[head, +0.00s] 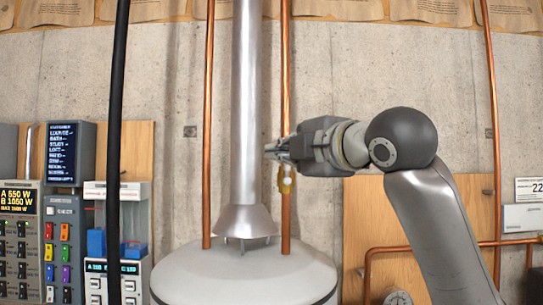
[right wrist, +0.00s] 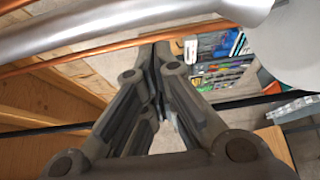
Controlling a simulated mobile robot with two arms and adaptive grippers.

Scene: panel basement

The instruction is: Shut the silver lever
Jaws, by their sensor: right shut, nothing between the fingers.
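My right gripper (head: 274,150) reaches in from the right, with its fingertips at the right copper pipe (head: 286,75), just right of the large silver duct (head: 246,110). The fingers are shut and empty; they also meet in the right wrist view (right wrist: 162,52), near a copper pipe (right wrist: 90,56). Just below the gripper, on the copper pipe, is a small brass-yellow fitting (head: 286,187) with a pale tip. The silver lever cannot be clearly made out; the gripper may hide part of it. My left gripper is not in view.
A white round tank (head: 215,272) stands below the duct. A black vertical cable or pipe (head: 115,120) and switch panels (head: 62,250) are at the left. A wooden board (head: 365,215) and another copper pipe (head: 492,120) are at the right.

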